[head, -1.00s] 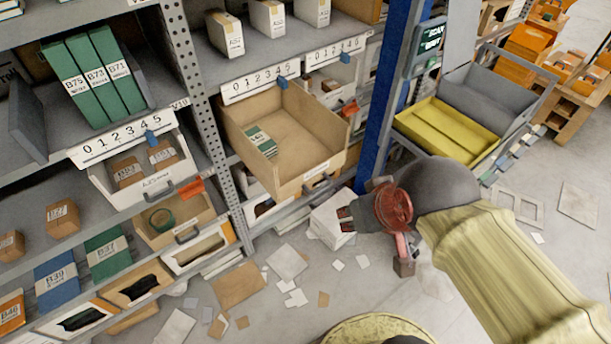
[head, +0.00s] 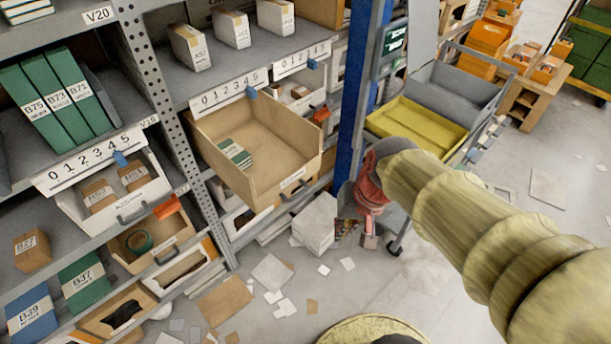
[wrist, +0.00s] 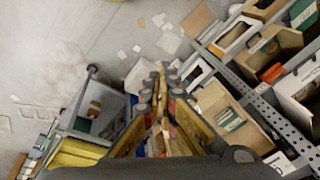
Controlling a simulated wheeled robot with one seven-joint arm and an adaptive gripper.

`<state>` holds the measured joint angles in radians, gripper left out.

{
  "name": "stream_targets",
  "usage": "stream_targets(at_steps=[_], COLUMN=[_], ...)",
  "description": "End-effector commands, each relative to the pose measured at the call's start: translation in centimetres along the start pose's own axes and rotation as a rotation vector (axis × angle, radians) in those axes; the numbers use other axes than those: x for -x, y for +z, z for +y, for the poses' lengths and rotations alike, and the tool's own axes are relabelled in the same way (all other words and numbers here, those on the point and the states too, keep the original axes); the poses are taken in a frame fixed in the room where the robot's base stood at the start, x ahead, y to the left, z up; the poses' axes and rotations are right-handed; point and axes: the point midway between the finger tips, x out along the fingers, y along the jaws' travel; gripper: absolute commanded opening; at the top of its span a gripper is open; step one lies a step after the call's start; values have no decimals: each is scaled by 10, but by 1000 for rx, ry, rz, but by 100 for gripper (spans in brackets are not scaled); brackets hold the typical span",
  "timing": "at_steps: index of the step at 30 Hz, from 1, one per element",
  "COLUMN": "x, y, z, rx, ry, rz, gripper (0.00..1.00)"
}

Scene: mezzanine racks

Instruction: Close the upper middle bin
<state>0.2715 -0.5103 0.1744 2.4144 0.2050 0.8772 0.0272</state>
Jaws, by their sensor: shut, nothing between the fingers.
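The upper middle bin (head: 294,182) is a light wooden drawer in the middle bay. It is pulled well out from its shelf and tilts down at the front, with a small stack of green-and-white cards (head: 236,152) inside. In the wrist view the bin (wrist: 212,101) is to the right of my fingers, with the cards showing inside. My gripper (wrist: 164,76) is shut and empty, its fingertips together. In the head view it is low and to the right of the bin, apart from it, and my wrist partly hides it.
A blue rack post (head: 352,120) stands right of the bin. A grey cart with a yellow tray (head: 415,128) is beyond my arm. A white paper stack (head: 315,222) and scattered sheets lie on the floor. A white bin (head: 110,200) protrudes at the left.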

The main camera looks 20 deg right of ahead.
Motion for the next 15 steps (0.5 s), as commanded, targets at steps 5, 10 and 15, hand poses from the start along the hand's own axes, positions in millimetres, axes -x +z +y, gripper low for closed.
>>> stream_targets(at_steps=[5, 10, 15], x=[-60, -106, -132], y=[-34, -87, -146], z=[-7, -6, 2], rx=[-556, -1176, -1752], ry=[-170, -328, -473], rz=[-118, -178, -213], gripper=[0, 0, 0])
